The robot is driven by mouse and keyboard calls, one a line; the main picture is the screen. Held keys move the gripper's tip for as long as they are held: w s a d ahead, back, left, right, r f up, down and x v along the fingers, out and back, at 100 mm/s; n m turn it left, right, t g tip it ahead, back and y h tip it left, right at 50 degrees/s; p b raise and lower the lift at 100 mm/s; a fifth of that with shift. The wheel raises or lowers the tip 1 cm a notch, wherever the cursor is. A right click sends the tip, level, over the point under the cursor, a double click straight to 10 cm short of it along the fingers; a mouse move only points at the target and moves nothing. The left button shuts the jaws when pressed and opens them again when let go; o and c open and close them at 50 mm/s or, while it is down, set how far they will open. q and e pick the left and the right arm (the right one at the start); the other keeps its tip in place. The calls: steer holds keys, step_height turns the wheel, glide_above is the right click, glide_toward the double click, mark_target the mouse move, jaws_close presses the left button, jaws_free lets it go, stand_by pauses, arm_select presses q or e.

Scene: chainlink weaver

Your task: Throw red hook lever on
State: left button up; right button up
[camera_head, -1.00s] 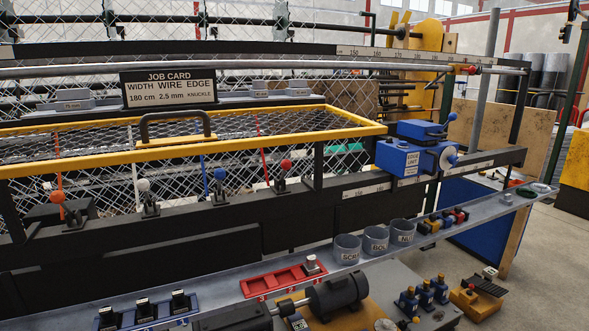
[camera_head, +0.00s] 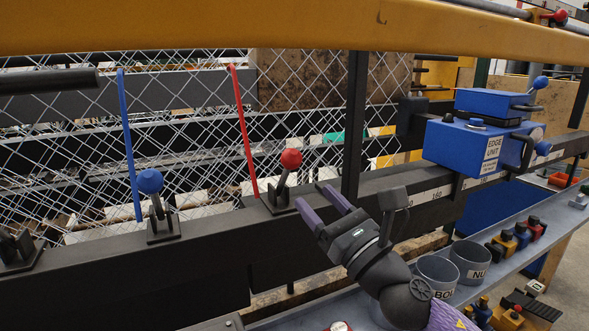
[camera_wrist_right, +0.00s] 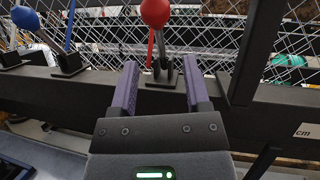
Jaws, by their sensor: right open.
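The red hook lever (camera_head: 288,170) has a red ball knob on a short metal stem, on a black bracket on the dark beam. A red strip (camera_head: 243,130) rises behind it. In the right wrist view the red lever's knob (camera_wrist_right: 155,12) is at the top, beyond and between the fingertips. My right gripper (camera_head: 322,203) is open and empty, with its purple fingers apart, just to the right of and below the lever. It also shows in the right wrist view (camera_wrist_right: 159,82). No contact with the lever is visible. My left gripper is not in view.
A blue-knobbed lever (camera_head: 151,190) stands to the left on the same beam. A black upright post (camera_head: 354,125) is close right of the red lever. The blue edge unit (camera_head: 463,148) is farther right. A yellow bar (camera_head: 200,27) crosses above. Cups (camera_head: 437,270) stand below right.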

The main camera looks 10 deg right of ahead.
mark_target(290, 170)
steer(key=b+x, duration=0.1)
steer(key=x, duration=0.7)
steer(key=shift+w+a+r, duration=0.15)
steer(key=shift+a, duration=0.05)
jaws_close()
stand_by(0.4)
stand_by(0.4)
